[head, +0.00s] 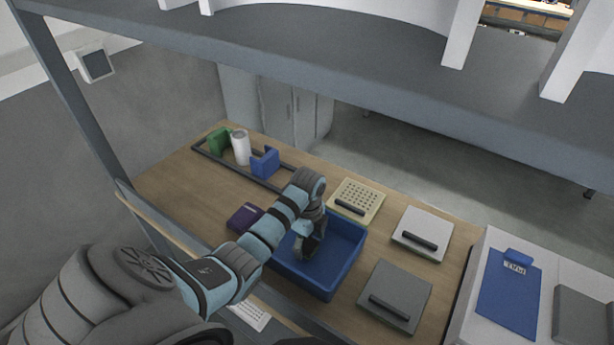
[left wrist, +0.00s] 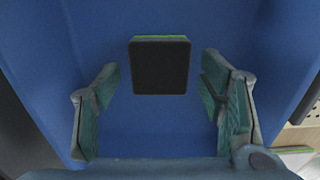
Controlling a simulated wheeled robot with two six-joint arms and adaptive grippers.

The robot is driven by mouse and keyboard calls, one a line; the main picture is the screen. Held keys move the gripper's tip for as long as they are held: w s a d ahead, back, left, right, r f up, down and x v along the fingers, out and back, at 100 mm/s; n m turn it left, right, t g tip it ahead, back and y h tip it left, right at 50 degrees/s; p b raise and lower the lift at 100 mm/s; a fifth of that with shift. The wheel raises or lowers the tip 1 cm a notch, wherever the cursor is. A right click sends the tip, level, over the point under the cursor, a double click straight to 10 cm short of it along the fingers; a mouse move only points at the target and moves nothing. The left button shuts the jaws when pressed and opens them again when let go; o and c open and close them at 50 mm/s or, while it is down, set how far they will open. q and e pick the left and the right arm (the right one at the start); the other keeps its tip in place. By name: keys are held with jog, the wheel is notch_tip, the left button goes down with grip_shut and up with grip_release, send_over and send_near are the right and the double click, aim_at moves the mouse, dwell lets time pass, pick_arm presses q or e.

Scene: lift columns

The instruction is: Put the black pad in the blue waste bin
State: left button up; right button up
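The blue waste bin (head: 341,272) is an open blue box on the wooden table, and its inside fills most of the left wrist view (left wrist: 160,130). The black pad (left wrist: 160,67), a dark square with a green edge, lies against the blue inside of the bin. My left gripper (head: 309,246) reaches down into the bin. In the left wrist view its two fingers are spread wide, one on each side of the pad and apart from it. The pad is hidden in the head view. My right gripper is not in view.
A dark rack at the back left holds a green holder (head: 219,140), a white cylinder (head: 241,148) and a blue holder (head: 265,162). A purple item (head: 244,217) lies left of the bin. Cream (head: 358,199), white (head: 428,229) and grey (head: 400,287) handled plates lie behind and to the right.

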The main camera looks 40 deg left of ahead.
aim_at(308, 244)
pick_arm(q)
notch_tip(308, 244, up, 8)
jog(key=shift+f, duration=0.1)
dwell(0.4)
dwell(0.4)
